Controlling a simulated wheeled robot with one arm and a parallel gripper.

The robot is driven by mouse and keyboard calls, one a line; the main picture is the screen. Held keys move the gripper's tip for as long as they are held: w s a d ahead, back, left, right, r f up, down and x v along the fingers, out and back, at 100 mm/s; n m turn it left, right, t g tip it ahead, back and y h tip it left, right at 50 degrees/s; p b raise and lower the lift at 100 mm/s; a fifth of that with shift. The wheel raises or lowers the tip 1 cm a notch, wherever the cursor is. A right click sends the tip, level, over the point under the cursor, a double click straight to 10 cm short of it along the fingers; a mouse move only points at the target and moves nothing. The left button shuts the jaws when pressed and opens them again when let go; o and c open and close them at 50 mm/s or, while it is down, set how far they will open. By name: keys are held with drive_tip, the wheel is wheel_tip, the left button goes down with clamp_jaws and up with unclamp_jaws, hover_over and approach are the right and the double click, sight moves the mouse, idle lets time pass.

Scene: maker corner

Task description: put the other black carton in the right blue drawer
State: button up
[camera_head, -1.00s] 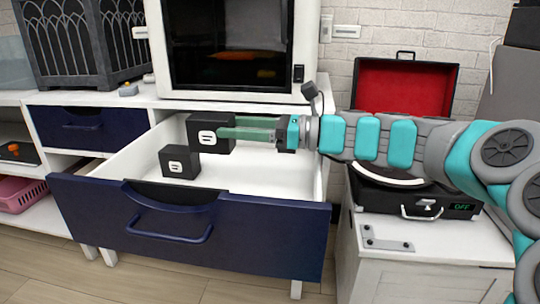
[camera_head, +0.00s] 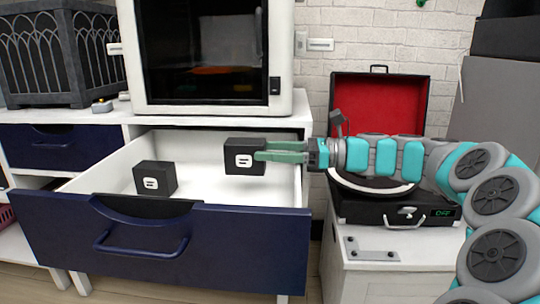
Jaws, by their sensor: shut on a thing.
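The right blue drawer (camera_head: 220,240) is pulled open, with a white inside. One black carton (camera_head: 156,178) with a white label stands in it, on the left side. A second black carton (camera_head: 243,160) with a white label is in or just above the right part of the drawer. My gripper (camera_head: 272,153) reaches in from the right, its green fingers shut on this second carton's right side. I cannot tell whether the carton touches the drawer floor. The two cartons are apart.
A closed blue drawer (camera_head: 58,145) is at the left. A white-framed machine (camera_head: 290,60) with a dark window stands above the open drawer. A record-player case (camera_head: 370,212) with a red-lined lid sits on a white cabinet (camera_head: 400,265) at the right.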

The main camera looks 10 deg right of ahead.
drive_tip(key=shift+f, duration=0.2)
drive_tip(key=shift+s+f+p, duration=0.1)
drive_tip(key=shift+f+p, duration=0.25)
drive_tip(key=shift+f, duration=0.1)
drive_tip(key=o, duration=1.2)
drive_tip(key=shift+f, duration=0.15)
drive_tip(key=shift+o, duration=1.3)
drive_tip(key=shift+b, duration=0.35)
drive_tip(key=r+p+v, duration=0.1)
drive_tip(key=p+v, duration=0.1)
drive_tip(key=v, duration=1)
drive_tip(key=shift+r, duration=0.35)
